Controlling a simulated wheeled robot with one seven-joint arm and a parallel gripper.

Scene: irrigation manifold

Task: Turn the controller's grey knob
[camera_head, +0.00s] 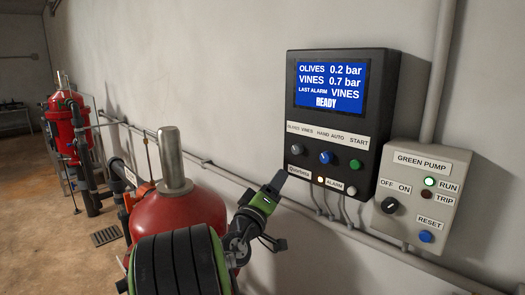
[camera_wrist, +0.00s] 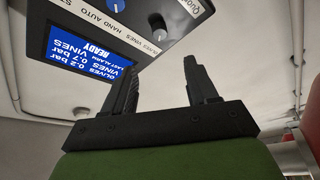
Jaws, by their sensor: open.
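The controller (camera_head: 338,78) is a dark box on the wall with a blue screen reading READY. Its grey knob (camera_head: 297,149) is at the left of the lower row, under the OLIVES/VINES label. It also shows at the top of the wrist view (camera_wrist: 158,26), which is upside down. My gripper (camera_head: 278,181) is just below and left of the controller's lower left corner, apart from the knob. In the wrist view its two fingers (camera_wrist: 160,66) are spread with nothing between them, and the grey knob lies beyond them.
Beside the grey knob are a blue knob (camera_head: 326,157) and a green START button (camera_head: 356,164). A green pump box (camera_head: 413,173) with a black knob hangs at the right. A pipe runs along the wall.

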